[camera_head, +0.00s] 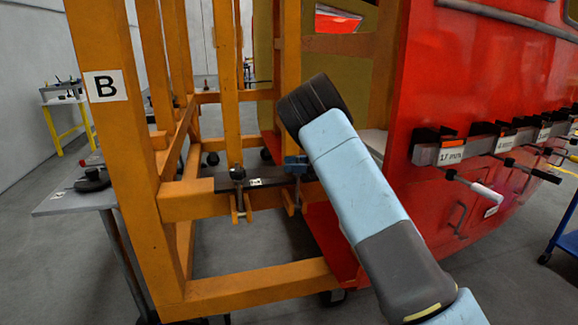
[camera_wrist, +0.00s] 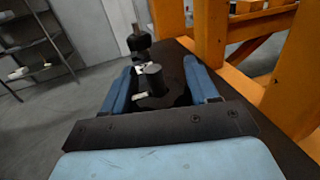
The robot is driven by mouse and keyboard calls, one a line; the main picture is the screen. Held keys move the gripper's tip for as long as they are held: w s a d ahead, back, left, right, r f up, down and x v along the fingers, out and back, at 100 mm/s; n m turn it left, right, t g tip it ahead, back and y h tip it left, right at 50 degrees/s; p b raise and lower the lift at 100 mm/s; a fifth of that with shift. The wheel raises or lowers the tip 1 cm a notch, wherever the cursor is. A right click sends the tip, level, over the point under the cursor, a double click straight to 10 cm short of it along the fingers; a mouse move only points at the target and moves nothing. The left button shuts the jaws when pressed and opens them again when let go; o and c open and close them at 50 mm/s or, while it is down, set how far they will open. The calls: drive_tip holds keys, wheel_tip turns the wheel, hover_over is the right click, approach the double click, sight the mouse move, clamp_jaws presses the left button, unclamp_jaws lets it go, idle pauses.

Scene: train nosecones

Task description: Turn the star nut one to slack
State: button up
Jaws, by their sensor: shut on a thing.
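A dark star nut with a round post (camera_wrist: 154,78) sits on the dark plate between the two blue fingers of my gripper (camera_wrist: 160,90) in the wrist view. The fingers are shut on the nut from both sides, and its lower part is partly hidden. In the head view my gripper (camera_head: 296,165) shows as small blue fingers at the right end of the dark plate (camera_head: 222,184); the held nut cannot be made out there. A second dark knob (camera_head: 238,174) stands left on the same plate, also beyond my fingers in the wrist view (camera_wrist: 138,40). A small white label (camera_head: 255,182) lies between; I cannot read it surely.
The orange frame (camera_head: 140,150) marked B carries the plate, and its posts stand close by. A red nosecone (camera_head: 400,110) with a rack of tools (camera_head: 450,150) is at the right. A grey side table (camera_head: 75,200) is at the left.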

drive_tip(key=n+g, duration=0.1)
drive_tip(key=g, duration=0.1)
drive_tip(key=n+g+h, duration=0.1)
drive_tip(key=n+g, duration=0.1)
drive_tip(key=g, duration=0.1)
drive_tip(key=n+g+h, duration=0.1)
drive_tip(key=n+g, duration=0.1)
drive_tip(key=shift+s+d+g, duration=0.15)
drive_tip(key=shift+s+g, duration=0.1)
drive_tip(key=shift+g, duration=0.15)
drive_tip(key=shift+s+d+n+g+h, duration=0.1)
drive_tip(key=shift+n+g+h, duration=0.7)
drive_tip(key=shift+g, duration=0.25)
drive_tip(key=shift+s+d+n+g+h, duration=0.1)
drive_tip(key=shift+n+g+h, duration=0.6)
drive_tip(key=shift+n+g, duration=0.3)
drive_tip(key=shift+s+f+g+h, duration=0.1)
drive_tip(key=shift+g+h, duration=0.25)
drive_tip(key=shift+h, duration=0.05)
drive_tip(key=o, duration=1)
drive_tip(key=shift+a, duration=0.1)
